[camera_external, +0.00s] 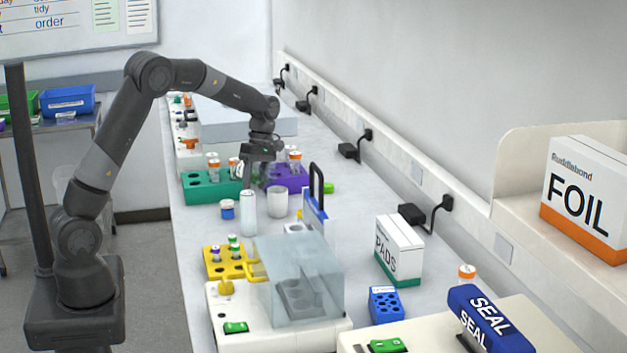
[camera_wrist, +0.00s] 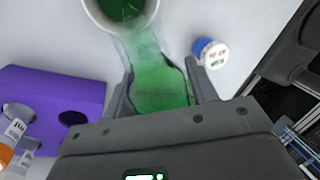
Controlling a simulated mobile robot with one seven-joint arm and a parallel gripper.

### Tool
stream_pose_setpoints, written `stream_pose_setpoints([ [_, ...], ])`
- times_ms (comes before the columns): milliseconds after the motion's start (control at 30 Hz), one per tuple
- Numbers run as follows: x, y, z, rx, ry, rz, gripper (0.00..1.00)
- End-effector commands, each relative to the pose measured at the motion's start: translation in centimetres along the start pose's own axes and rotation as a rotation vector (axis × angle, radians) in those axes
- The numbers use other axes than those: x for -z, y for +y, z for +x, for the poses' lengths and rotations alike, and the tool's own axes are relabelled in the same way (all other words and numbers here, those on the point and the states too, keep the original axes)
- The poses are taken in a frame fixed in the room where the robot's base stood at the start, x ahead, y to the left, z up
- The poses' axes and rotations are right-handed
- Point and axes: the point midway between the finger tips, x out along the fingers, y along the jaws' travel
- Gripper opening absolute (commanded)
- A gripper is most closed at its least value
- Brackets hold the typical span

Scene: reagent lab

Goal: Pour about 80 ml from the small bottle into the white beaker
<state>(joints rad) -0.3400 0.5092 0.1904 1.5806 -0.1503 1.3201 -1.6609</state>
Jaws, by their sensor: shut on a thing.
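The white beaker (camera_external: 278,204) stands on the bench just in front of my gripper (camera_external: 258,172). In the wrist view the beaker (camera_wrist: 88,10) is cut off by the top edge and shows green liquid inside. My gripper (camera_wrist: 160,88) is shut on the small bottle (camera_wrist: 162,78), which is see-through and holds green liquid. The bottle is tilted with its neck end at the beaker's rim. I cannot make out a separate falling stream. In the external view the held bottle is hard to tell from my gripper.
A purple rack (camera_external: 290,182) and a green rack (camera_external: 205,190) flank my gripper. A clear-lidded device (camera_external: 275,325) is nearer the camera.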

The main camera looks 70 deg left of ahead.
Motion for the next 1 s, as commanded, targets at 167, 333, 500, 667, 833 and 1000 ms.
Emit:
stream_pose_setpoints([
  [167,0.00,-0.02,-0.09,0.000,0.012,-0.003,0.25],
  [333,-0.01,-0.04,-0.16,0.000,0.023,-0.007,0.25],
  [500,-0.02,-0.06,-0.23,0.000,0.034,-0.009,0.25],
  [667,-0.02,-0.07,-0.29,0.000,0.045,-0.012,0.25],
  [833,-0.02,-0.09,-0.36,0.000,0.056,-0.015,0.25],
  [1000,-0.03,-0.10,-0.44,0.000,0.067,-0.019,0.25],
])
